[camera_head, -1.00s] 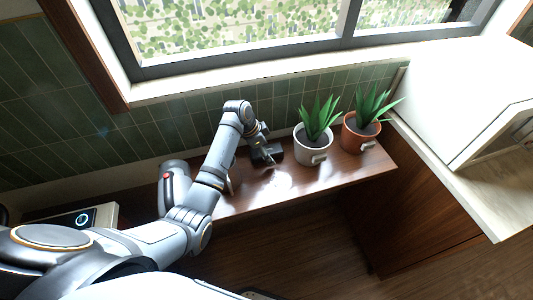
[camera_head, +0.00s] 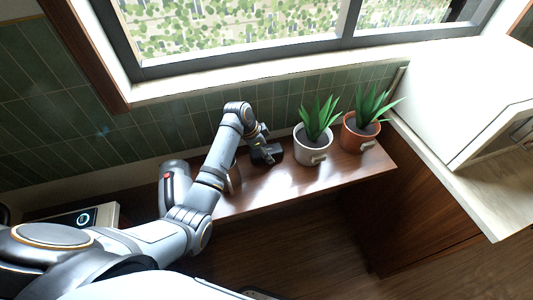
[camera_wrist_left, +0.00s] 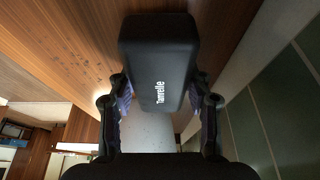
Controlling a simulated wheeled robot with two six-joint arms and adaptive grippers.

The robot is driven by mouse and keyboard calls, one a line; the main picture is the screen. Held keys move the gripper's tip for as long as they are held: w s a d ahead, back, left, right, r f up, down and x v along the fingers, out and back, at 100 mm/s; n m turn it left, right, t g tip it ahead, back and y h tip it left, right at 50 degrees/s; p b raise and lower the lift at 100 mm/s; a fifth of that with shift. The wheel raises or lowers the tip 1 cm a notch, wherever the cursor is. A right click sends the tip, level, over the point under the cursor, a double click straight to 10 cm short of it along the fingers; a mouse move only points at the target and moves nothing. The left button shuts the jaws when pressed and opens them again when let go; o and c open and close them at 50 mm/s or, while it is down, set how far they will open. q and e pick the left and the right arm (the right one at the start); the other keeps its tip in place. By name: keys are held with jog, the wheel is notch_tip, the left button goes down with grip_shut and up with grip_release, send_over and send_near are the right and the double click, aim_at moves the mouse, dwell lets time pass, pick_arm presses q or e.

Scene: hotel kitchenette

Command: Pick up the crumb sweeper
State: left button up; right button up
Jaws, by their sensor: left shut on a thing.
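The crumb sweeper is a dark, boxy thing with pale lettering on its side. It fills the upper middle of the left wrist view (camera_wrist_left: 158,45). In the head view it is a small black shape (camera_head: 268,154) over the wooden shelf, left of the white pot. My left gripper (camera_head: 259,141) reaches down to it from the left. In the left wrist view its two fingers (camera_wrist_left: 160,108) close on the sweeper from both sides. I cannot tell whether the sweeper touches the shelf. My right gripper is not in view.
A white pot (camera_head: 312,152) and a terracotta pot (camera_head: 357,139), each with a green plant, stand close to the right. The tiled wall (camera_head: 165,136) and window sill run behind. The glossy shelf (camera_head: 255,197) is bare in front.

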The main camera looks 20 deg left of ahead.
pick_arm(q)
jog(key=shift+c, duration=0.9)
jog(key=shift+r+b, duration=0.25)
jog(key=shift+b, duration=0.25)
notch_tip(320, 180, up, 10)
jog(key=shift+r+b, duration=0.1)
jog(key=shift+b, duration=0.45)
